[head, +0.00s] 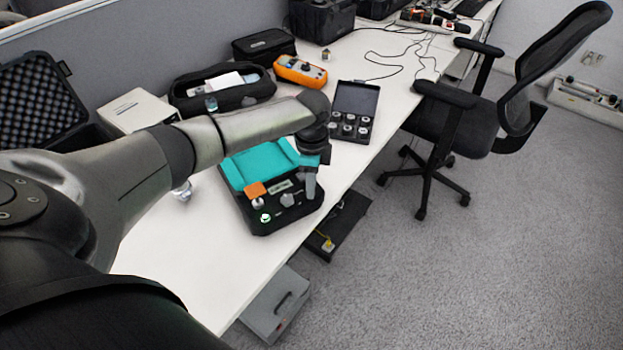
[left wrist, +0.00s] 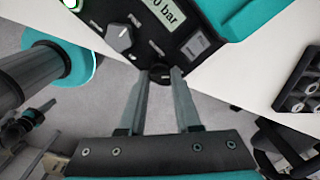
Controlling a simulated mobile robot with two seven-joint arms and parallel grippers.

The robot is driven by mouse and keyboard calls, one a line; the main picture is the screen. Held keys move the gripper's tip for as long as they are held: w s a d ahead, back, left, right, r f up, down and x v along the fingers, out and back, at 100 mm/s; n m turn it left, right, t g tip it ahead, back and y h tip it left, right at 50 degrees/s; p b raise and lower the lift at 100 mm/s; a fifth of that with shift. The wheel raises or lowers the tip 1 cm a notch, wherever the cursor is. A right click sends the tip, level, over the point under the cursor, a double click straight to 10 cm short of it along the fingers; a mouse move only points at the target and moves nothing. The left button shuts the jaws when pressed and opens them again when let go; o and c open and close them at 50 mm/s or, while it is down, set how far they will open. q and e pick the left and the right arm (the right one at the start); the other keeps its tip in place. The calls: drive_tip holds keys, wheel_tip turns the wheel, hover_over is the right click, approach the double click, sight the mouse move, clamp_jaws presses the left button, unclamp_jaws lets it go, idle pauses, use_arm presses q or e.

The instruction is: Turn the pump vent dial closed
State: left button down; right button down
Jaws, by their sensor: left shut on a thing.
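The pump is a black case with a teal top (head: 262,166) and a control panel, standing near the table's front edge. In the left wrist view its black panel (left wrist: 178,43) shows a display reading "0 bar" (left wrist: 163,10), a grey knob (left wrist: 119,37) and a switch (left wrist: 196,43). The small dark vent dial (left wrist: 160,72) sits at the panel's edge, between my left gripper's fingertips. My left gripper (head: 311,190) points down at the panel's right end and is shut on the dial; the fingers partly hide it. My right gripper is not in view.
An open black box of small weights (head: 350,128) stands right of the pump. Behind are an orange meter (head: 300,71) and a black pouch (head: 222,98). An office chair (head: 470,125) stands right of the table.

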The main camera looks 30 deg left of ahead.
use_arm(q)
drive_tip(key=n+p, duration=0.5)
drive_tip(key=shift+r+p, duration=0.2)
drive_tip(key=shift+p, duration=0.15)
drive_tip(key=n+p, duration=0.2)
drive_tip(key=n, duration=0.1)
drive_tip(key=shift+w, duration=0.1)
drive_tip(key=n+p, duration=0.2)
drive_tip(key=n, duration=0.2)
drive_tip(key=shift+a+f, duration=0.1)
drive_tip(key=n+p, duration=0.1)
drive_tip(key=n, duration=0.3)
drive_tip(key=shift+a+n, duration=0.1)
drive_tip(key=shift+n, duration=0.5)
drive_tip(key=c, duration=0.6)
unclamp_jaws()
drive_tip(key=shift+p, duration=0.3)
